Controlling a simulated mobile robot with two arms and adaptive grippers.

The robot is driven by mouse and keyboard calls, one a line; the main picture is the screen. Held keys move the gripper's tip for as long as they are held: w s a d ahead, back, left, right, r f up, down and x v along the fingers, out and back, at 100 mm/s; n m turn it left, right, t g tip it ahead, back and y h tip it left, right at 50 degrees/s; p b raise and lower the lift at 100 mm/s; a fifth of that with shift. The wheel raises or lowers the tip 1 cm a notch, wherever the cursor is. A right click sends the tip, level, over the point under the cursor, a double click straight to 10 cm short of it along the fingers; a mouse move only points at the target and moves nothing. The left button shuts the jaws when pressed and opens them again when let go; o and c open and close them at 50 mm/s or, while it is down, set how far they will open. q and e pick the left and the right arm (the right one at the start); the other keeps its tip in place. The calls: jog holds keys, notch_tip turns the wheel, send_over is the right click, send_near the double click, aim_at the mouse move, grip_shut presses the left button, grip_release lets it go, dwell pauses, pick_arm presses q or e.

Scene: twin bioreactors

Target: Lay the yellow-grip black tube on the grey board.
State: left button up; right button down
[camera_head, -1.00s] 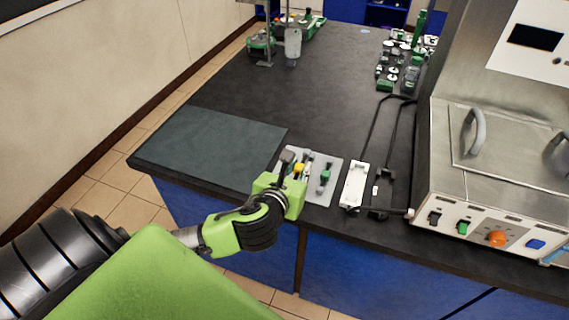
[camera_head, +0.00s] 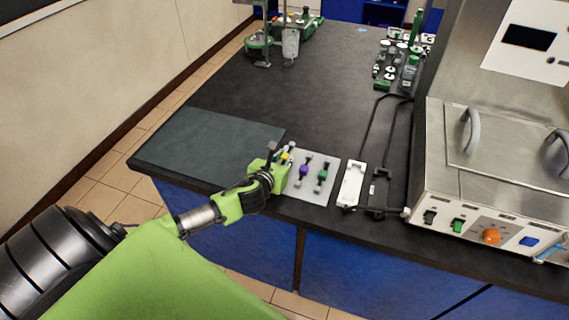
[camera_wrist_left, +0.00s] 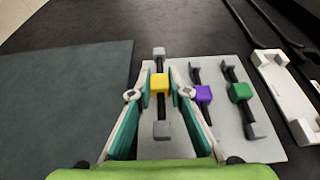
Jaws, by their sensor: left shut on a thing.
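The yellow-grip black tube (camera_wrist_left: 160,84) has grey end blocks and sits between the fingers of my left gripper (camera_wrist_left: 160,92). The gripper is shut on its yellow grip. In the wrist view the tube appears larger than its neighbours and seems raised above the left part of the pale plate. In the head view my left gripper (camera_head: 278,164) is at that plate's left edge and partly hides the tube. The dark grey board (camera_head: 205,143) lies flat just left of it, bare, and shows in the wrist view too (camera_wrist_left: 65,100). My right gripper is not in view.
The pale plate (camera_head: 318,192) bears a purple-grip tube (camera_head: 304,170) and a green-grip tube (camera_head: 323,175). A white holder (camera_head: 351,184) and black rods lie to the right, before a steel machine (camera_head: 500,170).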

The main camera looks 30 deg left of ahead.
pick_arm(q)
notch_tip(320, 180, down, 2)
jog(key=shift+f, duration=0.45)
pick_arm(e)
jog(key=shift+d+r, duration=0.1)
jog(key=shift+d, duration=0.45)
pick_arm(q)
jog(key=shift+f, duration=0.2)
jog(key=o, duration=1)
jog(key=shift+c, duration=0.2)
